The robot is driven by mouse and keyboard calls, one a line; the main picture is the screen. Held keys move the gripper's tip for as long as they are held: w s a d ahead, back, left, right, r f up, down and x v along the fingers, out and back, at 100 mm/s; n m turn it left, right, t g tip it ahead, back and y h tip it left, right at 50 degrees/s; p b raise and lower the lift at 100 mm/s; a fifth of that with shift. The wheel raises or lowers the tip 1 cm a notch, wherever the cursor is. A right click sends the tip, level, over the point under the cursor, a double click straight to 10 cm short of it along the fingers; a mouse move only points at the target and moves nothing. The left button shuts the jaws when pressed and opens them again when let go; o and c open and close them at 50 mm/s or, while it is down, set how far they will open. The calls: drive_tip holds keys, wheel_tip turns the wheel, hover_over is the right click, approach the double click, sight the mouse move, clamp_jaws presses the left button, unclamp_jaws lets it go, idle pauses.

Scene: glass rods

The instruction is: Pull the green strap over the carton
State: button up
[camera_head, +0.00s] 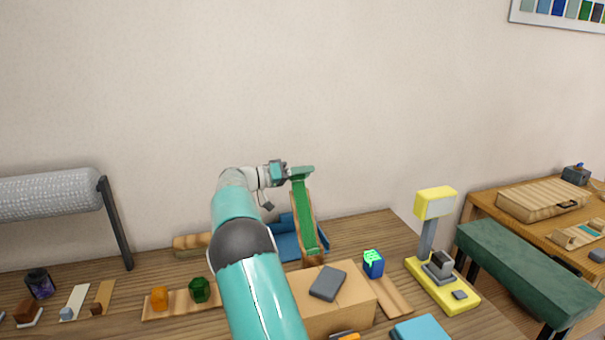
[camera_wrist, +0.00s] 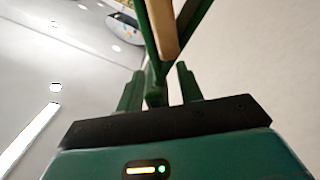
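The carton (camera_head: 352,300) is a brown box in the front middle of the bench, with a grey slab (camera_head: 328,283) on top. The green strap (camera_head: 304,214) runs up from behind the carton, along a wooden piece (camera_head: 314,210), to my gripper (camera_head: 301,171), high above the bench. In the wrist view, green strap-like bands (camera_wrist: 157,72) and a wooden bar (camera_wrist: 163,27) show ahead of my gripper (camera_wrist: 158,82). Its two green fingers stand apart with green material between them. I cannot tell whether they clamp it. My arm hides the carton's left side.
A blue tray (camera_head: 287,246) lies behind the carton.

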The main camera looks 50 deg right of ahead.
drive_tip(key=shift+c, duration=0.3)
drive_tip(key=c, duration=0.7)
clamp_jaws()
drive_tip(key=shift+r, duration=0.1)
